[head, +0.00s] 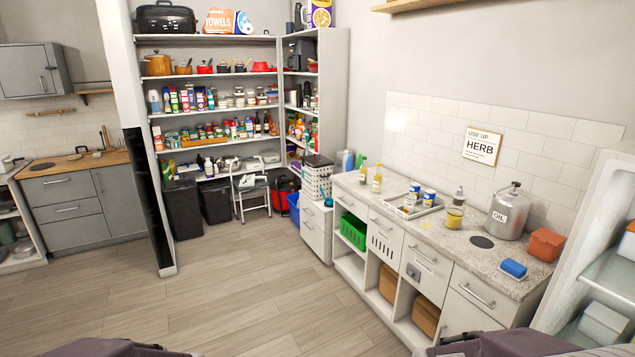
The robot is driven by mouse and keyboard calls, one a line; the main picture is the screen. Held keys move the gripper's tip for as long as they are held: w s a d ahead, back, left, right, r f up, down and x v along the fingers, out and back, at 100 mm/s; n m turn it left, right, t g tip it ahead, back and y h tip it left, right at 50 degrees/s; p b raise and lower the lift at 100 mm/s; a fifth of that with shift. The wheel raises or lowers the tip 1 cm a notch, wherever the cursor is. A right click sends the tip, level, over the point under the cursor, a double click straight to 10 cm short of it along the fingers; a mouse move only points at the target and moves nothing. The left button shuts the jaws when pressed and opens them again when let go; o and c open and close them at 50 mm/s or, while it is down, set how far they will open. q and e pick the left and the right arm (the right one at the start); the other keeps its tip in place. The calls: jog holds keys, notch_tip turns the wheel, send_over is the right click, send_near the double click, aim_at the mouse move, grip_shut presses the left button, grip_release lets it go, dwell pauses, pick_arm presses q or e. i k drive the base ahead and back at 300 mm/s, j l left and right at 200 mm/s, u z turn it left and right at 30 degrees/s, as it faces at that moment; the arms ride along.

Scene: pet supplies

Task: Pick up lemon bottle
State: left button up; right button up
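A small bottle with yellow contents (377,181) stands upright on the granite counter near its far left end; it looks like the lemon bottle, but its label is too small to read. A green-topped bottle (363,173) stands just behind it to the left. Only dark parts of my arms show at the bottom edge, far from the bottles. Neither of my grippers shows, so what they hold is hidden.
The counter (405,233) also bears a tray (412,210) with jars, a yellow jar (455,218), an oil can (508,213), a blue roll (513,269) and an orange box (546,245). An open fridge (600,225) stands at right. The wood floor (235,290) ahead is clear.

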aim_at(378, 176)
jog(key=i, duration=1.35)
jog(key=i+j, duration=0.1)
jog(key=i, duration=1.25)
jog(key=i+z, duration=0.35)
jog(key=i, duration=0.15)
jog(key=i+j+z, duration=0.3)
jog(key=i, duration=0.15)
jog(key=i+j+z, duration=0.35)
jog(key=i+l, duration=0.1)
